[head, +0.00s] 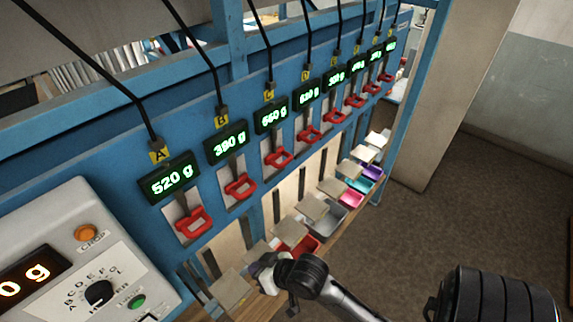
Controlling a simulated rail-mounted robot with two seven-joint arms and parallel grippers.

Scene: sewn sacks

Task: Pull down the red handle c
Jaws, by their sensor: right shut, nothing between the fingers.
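The red handle c (278,156) sits in a pale slotted plate on the blue panel, under the yellow tag C and a green display reading about 660 g. My right gripper (262,270) is low in the view, below and apart from handle c, beside the pale flaps along the panel's lower edge. It is shut, with nothing visible in it. Its fingertips are small and partly hard to make out. My left gripper is not in view.
Red handles A (194,222), B (240,186) and D (309,133) flank handle c, with more to the right. Coloured bins (350,199) and pale flaps line the ledge below. A grey control box (85,255) stands at lower left. Open floor lies right.

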